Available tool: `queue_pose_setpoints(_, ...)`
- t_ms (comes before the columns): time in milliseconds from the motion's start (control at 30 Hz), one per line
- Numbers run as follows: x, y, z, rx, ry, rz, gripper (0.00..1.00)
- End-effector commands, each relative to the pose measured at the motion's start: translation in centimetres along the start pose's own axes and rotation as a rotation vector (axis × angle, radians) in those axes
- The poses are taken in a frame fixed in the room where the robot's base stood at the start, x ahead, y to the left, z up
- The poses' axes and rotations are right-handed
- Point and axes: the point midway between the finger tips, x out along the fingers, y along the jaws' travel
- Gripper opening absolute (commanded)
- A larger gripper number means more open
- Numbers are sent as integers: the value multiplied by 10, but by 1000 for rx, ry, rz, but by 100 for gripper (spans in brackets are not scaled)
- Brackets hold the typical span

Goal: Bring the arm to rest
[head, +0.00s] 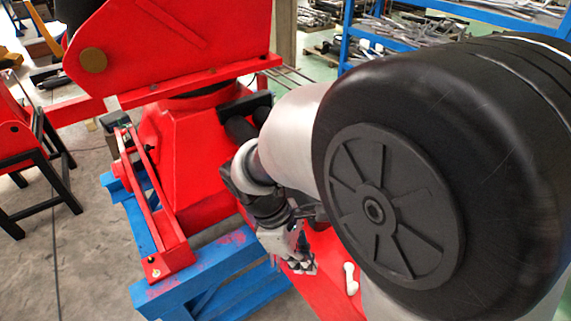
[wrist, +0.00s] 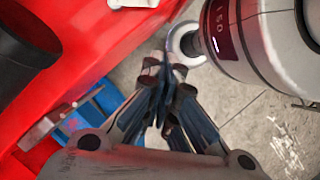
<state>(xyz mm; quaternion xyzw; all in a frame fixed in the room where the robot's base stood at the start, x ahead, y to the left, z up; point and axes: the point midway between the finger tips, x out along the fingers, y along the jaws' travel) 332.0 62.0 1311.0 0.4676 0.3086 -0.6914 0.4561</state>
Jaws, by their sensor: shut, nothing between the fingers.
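My gripper (head: 301,264) hangs at the end of my arm in the head view, low over the red crane part. I cannot tell from the pictures whether the fingers touch anything.
A red crane base (head: 185,150) stands on a blue frame (head: 215,268) just left of my gripper. A small white piece (head: 350,278) lies on red metal to its right. Red stands (head: 15,125) are at far left. Blue shelves (head: 385,40) stand behind. Open floor (head: 75,255) lies front left.

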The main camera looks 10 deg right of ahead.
Motion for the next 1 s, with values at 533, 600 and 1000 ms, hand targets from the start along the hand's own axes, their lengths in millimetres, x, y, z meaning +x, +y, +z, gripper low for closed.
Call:
queue_pose_setpoints(533, 53, -20, 33, 584, 322, 27, 0)
queue_pose_setpoints(600, 66, -27, 39, 714, 394, 28, 0)
queue_pose_setpoints(1000, 118, -59, 52, 1177, 682, 20, 0)
